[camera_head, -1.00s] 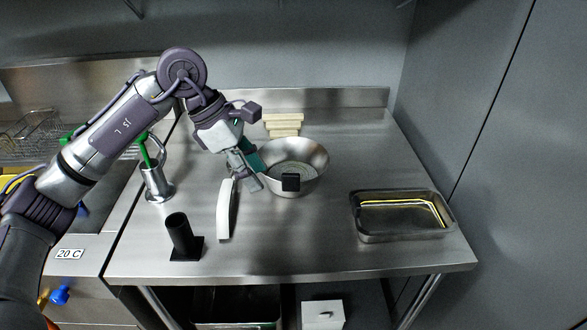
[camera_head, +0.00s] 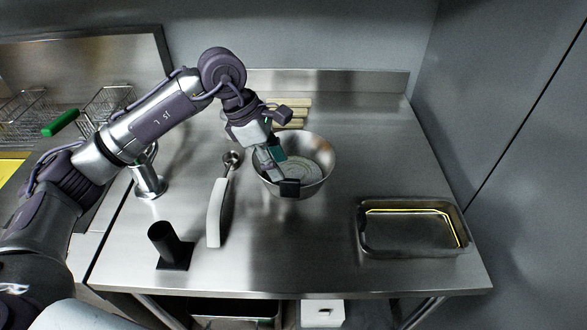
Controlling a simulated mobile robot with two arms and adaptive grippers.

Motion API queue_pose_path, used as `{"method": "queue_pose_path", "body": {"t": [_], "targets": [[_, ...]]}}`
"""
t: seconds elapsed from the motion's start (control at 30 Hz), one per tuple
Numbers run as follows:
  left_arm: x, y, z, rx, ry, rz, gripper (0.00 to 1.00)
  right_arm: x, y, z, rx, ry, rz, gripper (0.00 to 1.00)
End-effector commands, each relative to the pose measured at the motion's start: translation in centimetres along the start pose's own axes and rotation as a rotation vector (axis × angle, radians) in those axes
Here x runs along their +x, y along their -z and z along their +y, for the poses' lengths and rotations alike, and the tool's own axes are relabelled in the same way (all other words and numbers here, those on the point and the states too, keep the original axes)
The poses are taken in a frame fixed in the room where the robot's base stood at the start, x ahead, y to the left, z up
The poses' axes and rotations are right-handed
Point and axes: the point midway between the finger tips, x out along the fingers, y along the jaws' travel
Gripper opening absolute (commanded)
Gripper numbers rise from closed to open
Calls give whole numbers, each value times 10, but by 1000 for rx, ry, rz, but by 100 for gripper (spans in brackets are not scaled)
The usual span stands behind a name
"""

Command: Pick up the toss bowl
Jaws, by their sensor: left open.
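The toss bowl (camera_head: 318,172) is a round metal bowl on the steel table, a little right of the middle of the head view. My left gripper (camera_head: 283,170) is open at the bowl's left side, with its fingers over the left part of the bowl. One dark fingertip shows in front of the bowl's near left side. The gripper hides part of the left rim. I cannot tell whether the fingers touch the bowl. My right gripper is not in view.
A ladle-like tool with a white handle (camera_head: 215,213) lies left of the bowl. A black holder (camera_head: 168,244) and a metal canister (camera_head: 149,182) stand further left. A rectangular metal pan (camera_head: 412,245) sits at the right. Pale stacked pieces (camera_head: 297,104) lie behind the bowl. The front middle is clear.

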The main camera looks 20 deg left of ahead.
Motion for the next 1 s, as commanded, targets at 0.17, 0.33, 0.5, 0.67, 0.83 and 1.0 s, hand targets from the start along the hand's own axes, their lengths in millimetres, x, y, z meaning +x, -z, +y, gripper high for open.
{"method": "queue_pose_path", "body": {"t": [0.17,0.33,0.5,0.67,0.83,1.0], "targets": [[15,0,0,-1,1,-1,45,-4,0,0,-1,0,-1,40],[31,-2,-2,-2,5,1,45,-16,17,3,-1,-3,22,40],[57,-2,-2,-2,3,0,45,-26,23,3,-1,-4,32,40],[67,-1,-1,-1,0,-1,45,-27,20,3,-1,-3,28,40],[68,-1,-1,0,-1,-1,45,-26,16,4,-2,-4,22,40],[68,-1,-1,-1,-1,-1,18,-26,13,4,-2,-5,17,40]]}}
